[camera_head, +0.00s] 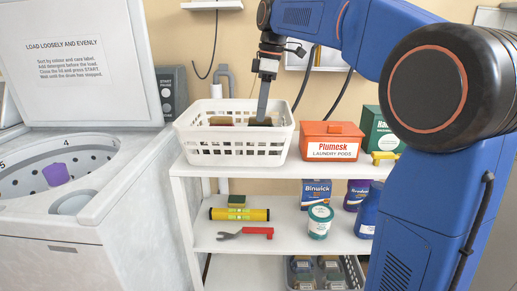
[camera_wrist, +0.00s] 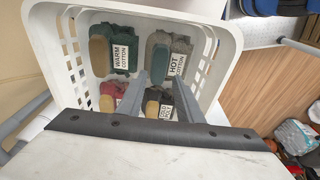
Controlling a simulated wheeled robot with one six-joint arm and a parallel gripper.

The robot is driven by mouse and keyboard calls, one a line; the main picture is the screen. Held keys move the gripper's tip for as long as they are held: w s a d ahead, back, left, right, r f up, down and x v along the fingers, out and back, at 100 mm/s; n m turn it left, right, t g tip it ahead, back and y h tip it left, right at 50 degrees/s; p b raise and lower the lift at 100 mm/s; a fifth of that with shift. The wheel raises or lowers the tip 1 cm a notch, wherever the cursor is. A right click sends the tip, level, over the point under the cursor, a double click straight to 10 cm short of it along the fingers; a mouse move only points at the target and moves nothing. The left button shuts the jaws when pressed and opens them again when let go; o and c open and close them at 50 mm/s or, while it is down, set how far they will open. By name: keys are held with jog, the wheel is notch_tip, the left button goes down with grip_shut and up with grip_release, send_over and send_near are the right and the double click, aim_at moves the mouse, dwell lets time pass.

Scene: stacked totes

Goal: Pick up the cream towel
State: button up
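I cannot make out a clearly cream towel in either view. A white slotted basket (camera_head: 237,153) stands on the top shelf; its rim also shows in the wrist view (camera_wrist: 222,50). Inside are folded cloth bundles: dark green labelled WARM COTTON (camera_wrist: 122,34), grey labelled HOT COTTON (camera_wrist: 158,40), red (camera_wrist: 115,89) and dark with a partly hidden label (camera_wrist: 166,91). Tan or teal rounded pieces lie against them. My gripper (camera_head: 262,116) points down into the basket. In the wrist view its fingers (camera_wrist: 158,80) are apart, near the dark bundle; contact is unclear.
An open washer (camera_head: 60,185) with a purple cup (camera_head: 56,174) is at left.

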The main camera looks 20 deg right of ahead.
jog(key=shift+w+a+f, duration=0.1)
jog(key=shift+f, duration=1.3)
jog(key=shift+w+a+f, duration=0.1)
jog(key=shift+f, duration=1.3)
grip_shut()
